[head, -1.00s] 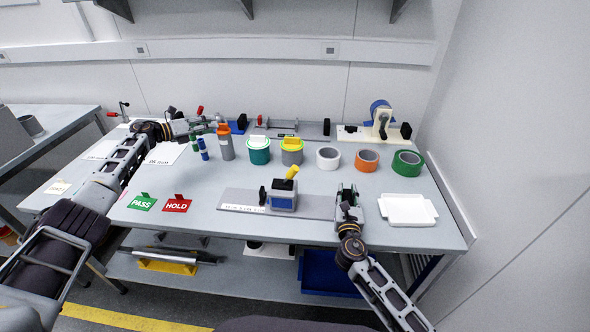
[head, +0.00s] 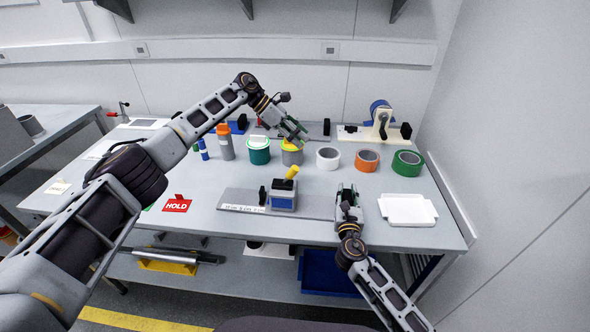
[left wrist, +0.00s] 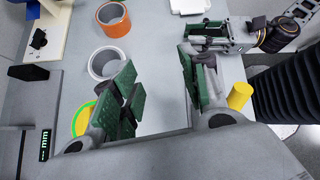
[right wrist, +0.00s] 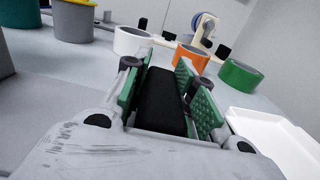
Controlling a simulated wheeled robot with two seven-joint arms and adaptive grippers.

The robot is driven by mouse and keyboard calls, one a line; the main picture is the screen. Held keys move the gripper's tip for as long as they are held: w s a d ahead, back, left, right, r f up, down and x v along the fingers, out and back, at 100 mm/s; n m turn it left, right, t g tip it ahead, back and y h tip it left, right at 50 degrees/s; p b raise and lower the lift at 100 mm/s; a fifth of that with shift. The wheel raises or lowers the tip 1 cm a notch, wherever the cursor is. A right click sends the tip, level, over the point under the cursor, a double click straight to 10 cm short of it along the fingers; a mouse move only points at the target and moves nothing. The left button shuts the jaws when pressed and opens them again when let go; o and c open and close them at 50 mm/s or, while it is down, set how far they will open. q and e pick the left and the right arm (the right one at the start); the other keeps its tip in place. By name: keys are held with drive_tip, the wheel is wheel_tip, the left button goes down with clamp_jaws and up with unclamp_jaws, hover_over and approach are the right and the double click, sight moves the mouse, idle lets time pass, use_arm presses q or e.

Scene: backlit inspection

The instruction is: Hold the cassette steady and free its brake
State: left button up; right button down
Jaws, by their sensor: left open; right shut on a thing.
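The cassette (head: 284,196), a grey and blue block with a yellow lever (head: 291,173) tilted up from its top, sits on a long grey plate (head: 234,198). The lever's yellow end (left wrist: 239,96) also shows in the left wrist view. My right gripper (head: 347,195) is at the plate's right end, apart from the block. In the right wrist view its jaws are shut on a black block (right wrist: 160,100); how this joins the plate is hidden. My left gripper (head: 297,134) is open and empty, behind the cassette and above the yellow-rimmed grey pot (head: 292,158).
White (head: 328,158), orange (head: 367,160) and green (head: 408,163) tape rolls stand right of the pots. A white tray (head: 407,210) lies right of my right gripper. A teal pot (head: 259,156) and an orange-capped bottle (head: 225,147) stand left. A red HOLD card (head: 177,205) is at front.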

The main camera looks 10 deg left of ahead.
use_arm(q)
drive_tip(key=s+d+m+g+y, duration=0.2)
drive_tip(key=s+d+m+y, duration=0.4)
drive_tip(key=s+d+y, duration=0.1)
drive_tip(key=m+t+y, duration=0.2)
drive_tip(key=m+y, duration=0.1)
drive_tip(key=y, duration=0.5)
approach(296, 168)
drive_tip(key=r, duration=0.1)
drive_tip(key=shift+d+r, duration=0.2)
drive_tip(key=shift+d, duration=0.15)
drive_tip(key=shift+f, duration=0.1)
drive_tip(key=shift+x, duration=5.95)
clamp_jaws()
